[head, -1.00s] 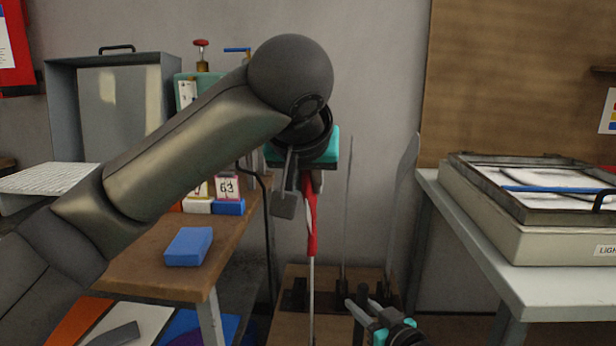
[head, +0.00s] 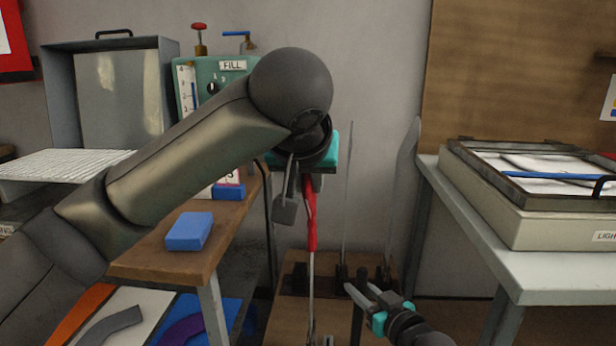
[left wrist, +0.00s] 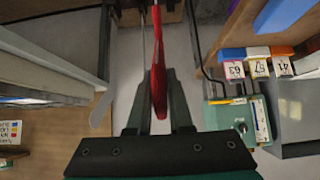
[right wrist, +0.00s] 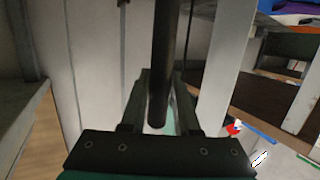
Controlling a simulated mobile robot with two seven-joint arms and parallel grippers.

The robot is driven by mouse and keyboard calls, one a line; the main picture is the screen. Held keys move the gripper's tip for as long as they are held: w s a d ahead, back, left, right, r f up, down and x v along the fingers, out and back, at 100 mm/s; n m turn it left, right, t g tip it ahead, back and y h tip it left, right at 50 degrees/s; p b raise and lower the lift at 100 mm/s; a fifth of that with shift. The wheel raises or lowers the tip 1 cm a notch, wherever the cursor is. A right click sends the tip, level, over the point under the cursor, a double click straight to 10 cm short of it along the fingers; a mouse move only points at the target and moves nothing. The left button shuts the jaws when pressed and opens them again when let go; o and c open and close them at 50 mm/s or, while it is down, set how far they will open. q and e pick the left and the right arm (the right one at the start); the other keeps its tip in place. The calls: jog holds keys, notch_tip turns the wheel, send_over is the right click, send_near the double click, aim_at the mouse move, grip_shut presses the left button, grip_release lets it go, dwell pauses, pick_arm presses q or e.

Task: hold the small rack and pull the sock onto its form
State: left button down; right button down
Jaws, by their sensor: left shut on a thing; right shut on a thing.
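The red sock (head: 311,225), with a pale part beside the red, hangs below my left gripper (head: 305,172) and surrounds the upper part of a thin upright metal form (head: 312,285). The sock's lower end is well above the form's foot. In the left wrist view the red sock (left wrist: 160,60) runs between the fingers of my left gripper (left wrist: 155,85), shut on it. My right gripper (head: 358,290) is shut on the dark post of the small rack (head: 357,322); the post (right wrist: 164,60) also shows between its fingers in the right wrist view. The form's top is hidden.
Another thin form (head: 346,195) and a broad pale one (head: 408,180) stand close to the right of the sock. A wooden table with a blue block (head: 189,231) is at left. A light table (head: 540,215) is at right.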

pick_arm(q)
jog(key=shift+f, duration=0.25)
jog(key=c, duration=0.7)
grip_release()
jog(key=shift+c, duration=0.2)
jog(key=v, duration=1.2)
pick_arm(e)
jog(key=c, duration=0.6)
grip_release()
jog(key=shift+o, duration=0.2)
